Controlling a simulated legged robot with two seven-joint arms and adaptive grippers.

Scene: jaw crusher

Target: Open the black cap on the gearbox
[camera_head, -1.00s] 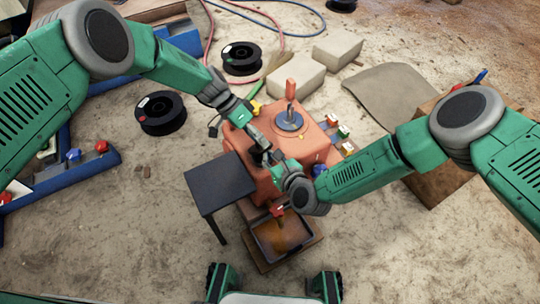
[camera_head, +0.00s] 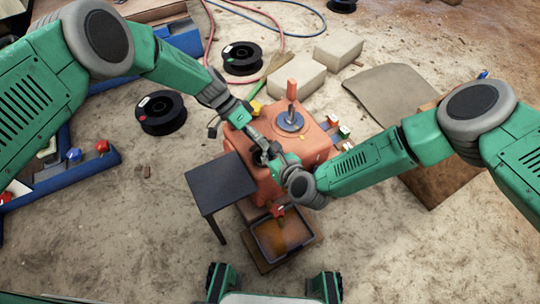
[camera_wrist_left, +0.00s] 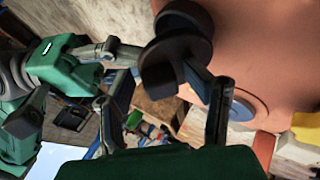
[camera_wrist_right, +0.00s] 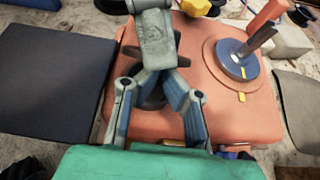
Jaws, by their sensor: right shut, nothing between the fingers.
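The orange gearbox (camera_head: 310,145) stands in the middle of the head view. The black cap (camera_wrist_left: 175,40) sits at its side in the left wrist view; in the head view the grippers hide it. My left gripper (camera_head: 264,148) is at the cap, its fingers on either side in the left wrist view. I cannot tell whether they grip it. My right gripper (camera_head: 279,162) is shut and empty close beside the cap. In the right wrist view, the left gripper (camera_wrist_right: 155,60) covers most of the black cap (camera_wrist_right: 150,95).
A dark table (camera_head: 220,183) stands left of the gearbox. A tray with brown liquid (camera_head: 284,238) lies below it. A blue disc with an upright handle (camera_wrist_right: 236,62) is on the gearbox top. Black spools (camera_head: 160,112) and pale blocks (camera_head: 295,78) lie around.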

